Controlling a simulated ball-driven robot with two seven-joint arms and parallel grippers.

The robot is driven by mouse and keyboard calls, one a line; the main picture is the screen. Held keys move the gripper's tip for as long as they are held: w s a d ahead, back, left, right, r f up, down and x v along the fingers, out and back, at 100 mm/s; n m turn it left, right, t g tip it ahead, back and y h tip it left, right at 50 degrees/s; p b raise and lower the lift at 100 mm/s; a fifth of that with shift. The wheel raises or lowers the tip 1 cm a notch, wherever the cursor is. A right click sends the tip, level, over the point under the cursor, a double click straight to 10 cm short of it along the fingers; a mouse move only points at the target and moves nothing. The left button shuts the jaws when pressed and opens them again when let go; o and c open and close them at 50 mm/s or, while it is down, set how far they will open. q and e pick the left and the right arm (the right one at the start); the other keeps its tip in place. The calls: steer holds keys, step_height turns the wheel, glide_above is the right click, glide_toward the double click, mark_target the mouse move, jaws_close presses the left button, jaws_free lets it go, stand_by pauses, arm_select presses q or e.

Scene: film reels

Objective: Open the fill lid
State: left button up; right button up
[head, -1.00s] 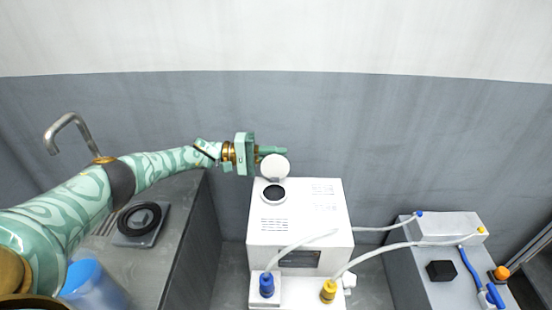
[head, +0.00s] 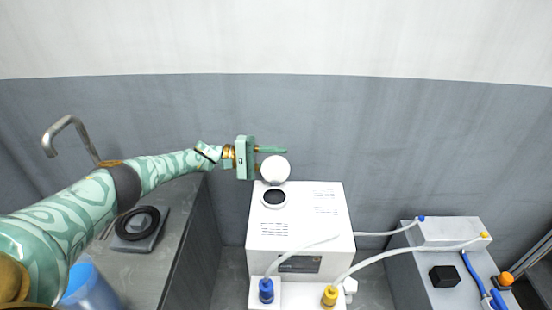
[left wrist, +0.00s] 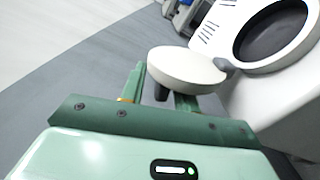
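The fill lid (head: 275,169) is a round white disc standing raised at the back of the white machine's round dark fill opening (head: 274,197). In the left wrist view the lid (left wrist: 186,68) joins the rim at a grey hinge, beside the opening (left wrist: 272,32). My left gripper (head: 272,156) is just behind and left of the lid. Its two green fingers (left wrist: 160,92) are apart, with a small dark piece showing between them. The lid hides part of one finger; I cannot tell whether they touch. My right gripper is not in view.
The white machine (head: 325,220) has hoses on blue (head: 266,290) and yellow (head: 330,296) fittings. A grey counter (head: 185,225) at left holds a black ring (head: 138,222). A grey unit (head: 420,268) stands at right. The wall is behind; space above the machine is clear.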

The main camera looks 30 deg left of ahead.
arm_select(q)
steer(key=b+v, duration=0.2)
steer(key=v, duration=1.4)
steer(key=shift+a+b, duration=0.2)
steer(key=shift+b, duration=0.2)
steer(key=shift+s+f, duration=0.1)
steer(key=shift+s, duration=0.05)
